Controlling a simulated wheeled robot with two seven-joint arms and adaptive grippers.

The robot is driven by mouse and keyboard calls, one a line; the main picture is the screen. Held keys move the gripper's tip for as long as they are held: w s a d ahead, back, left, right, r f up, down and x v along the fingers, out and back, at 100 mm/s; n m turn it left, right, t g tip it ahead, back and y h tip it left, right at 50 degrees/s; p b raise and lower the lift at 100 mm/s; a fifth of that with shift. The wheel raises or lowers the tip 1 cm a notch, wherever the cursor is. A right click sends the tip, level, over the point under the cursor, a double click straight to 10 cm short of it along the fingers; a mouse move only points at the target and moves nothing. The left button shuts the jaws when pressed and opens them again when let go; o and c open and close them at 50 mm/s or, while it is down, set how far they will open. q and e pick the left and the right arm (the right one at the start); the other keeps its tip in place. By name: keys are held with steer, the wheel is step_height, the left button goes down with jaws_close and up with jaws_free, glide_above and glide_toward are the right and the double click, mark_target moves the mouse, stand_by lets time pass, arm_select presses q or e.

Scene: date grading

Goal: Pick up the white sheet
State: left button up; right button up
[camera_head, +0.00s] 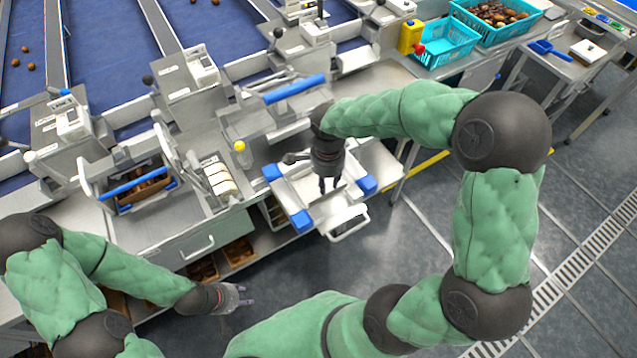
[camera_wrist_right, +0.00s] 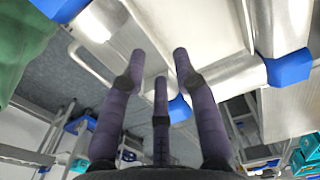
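A pale tray (camera_head: 297,192) with blue corner blocks sits at the front edge of the bench in the head view. A pale flat piece, which looks like the white sheet (camera_head: 343,205), lies at its front part, partly hidden by my gripper. My right gripper (camera_head: 328,187) points down over the tray. In the right wrist view its fingers (camera_wrist_right: 160,65) are spread, with nothing clearly between them, close to the pale surface. I cannot tell whether they touch it. My left gripper (camera_head: 243,295) is low in front of the bench, fingers apart and empty.
A wire handle (camera_head: 350,228) juts from the tray's front. A bin with brown dates (camera_head: 145,188) and small white trays (camera_head: 218,177) stand to the left.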

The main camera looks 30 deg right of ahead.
mark_target(329, 192)
steer(key=f, duration=0.1)
steer(key=f+b, duration=0.1)
steer(key=f, duration=0.2)
steer(key=shift+s+d+f, duration=0.15)
steer(key=shift+d, duration=0.25)
steer(key=shift+f+b, duration=0.3)
steer(key=shift+f, duration=0.2)
steer(key=shift+r, duration=0.1)
jaws_close()
